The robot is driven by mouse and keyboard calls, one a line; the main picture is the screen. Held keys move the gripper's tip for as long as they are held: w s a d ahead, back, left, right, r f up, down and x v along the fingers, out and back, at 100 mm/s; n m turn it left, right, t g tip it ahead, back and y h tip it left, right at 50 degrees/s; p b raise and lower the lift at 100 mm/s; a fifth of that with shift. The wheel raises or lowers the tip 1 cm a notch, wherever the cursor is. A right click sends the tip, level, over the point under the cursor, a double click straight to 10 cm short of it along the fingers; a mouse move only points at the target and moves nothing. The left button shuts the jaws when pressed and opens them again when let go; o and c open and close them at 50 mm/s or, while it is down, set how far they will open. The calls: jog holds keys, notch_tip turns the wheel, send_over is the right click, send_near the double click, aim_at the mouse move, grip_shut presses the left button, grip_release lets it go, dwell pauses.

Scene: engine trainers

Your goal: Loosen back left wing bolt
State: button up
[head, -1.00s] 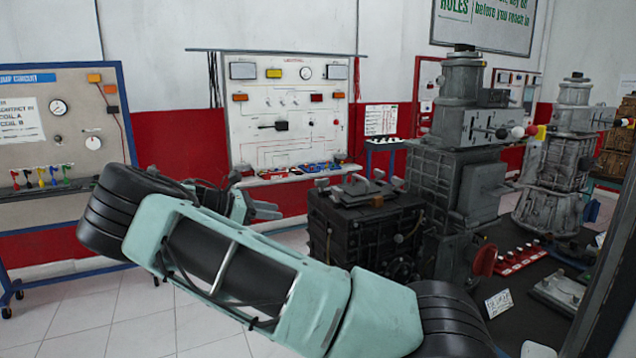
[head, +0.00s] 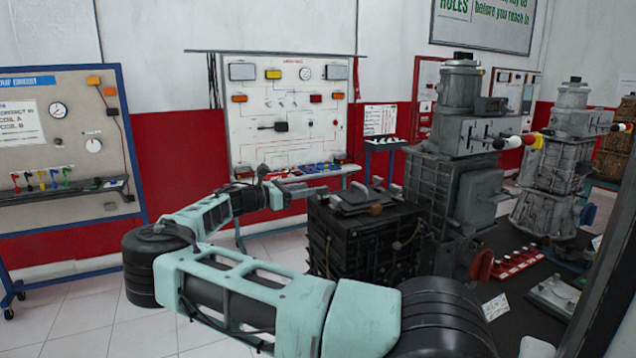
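A dark ribbed box (head: 345,248) with a lid stands on the dark bench. A lid handle (head: 360,198) and several small grey wing bolts show on its top. One wing bolt (head: 377,183) stands near the back right edge. The back left wing bolt is hard to make out, with my gripper close to that side. My gripper (head: 298,189) is at the left end of the box top, fingers pointing right at about lid height. The fingers are small and overlap the box edge, so I cannot tell their opening or any contact.
A tall grey engine unit (head: 455,170) stands right behind the box, with another (head: 555,165) farther right. A red strip of knobs (head: 515,262) lies on the bench. A white instrument panel (head: 288,115) stands behind my gripper. Open floor lies at left.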

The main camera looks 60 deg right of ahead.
aim_at(318, 187)
jog(key=shift+p+x, duration=0.7)
jog(key=shift+x, duration=1.9)
grip_shut()
